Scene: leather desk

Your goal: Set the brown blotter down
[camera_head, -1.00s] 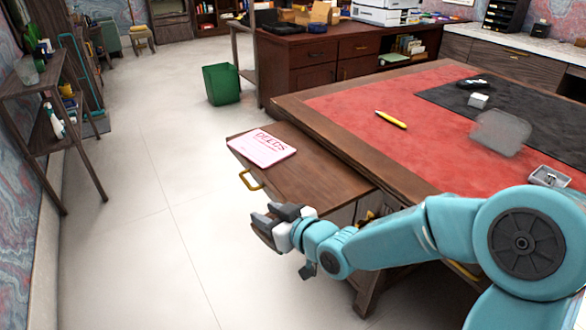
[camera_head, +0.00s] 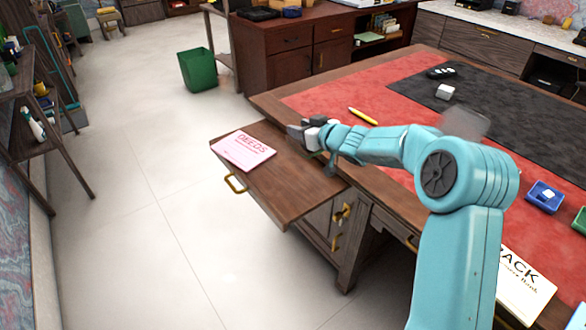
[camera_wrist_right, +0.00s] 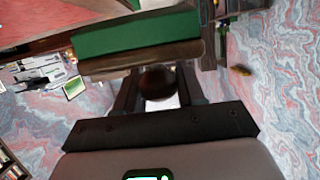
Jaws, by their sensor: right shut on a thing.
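My right gripper (camera_head: 300,130) shows in the head view over the far part of the pull-out board (camera_head: 290,193), close to the desk's edge. Its dark fingers look closed together. In the right wrist view, the fingers (camera_wrist_right: 158,92) are shut on a round brown knob. It appears to belong to the brown blotter (camera_wrist_right: 150,64), which shows a brown strip and a broad green face just beyond the fingertips. My left gripper is in neither current view.
A pink pad (camera_head: 243,150) lies on the board's left end; board space to its right is bare. A green bin (camera_head: 198,70) stands beyond.

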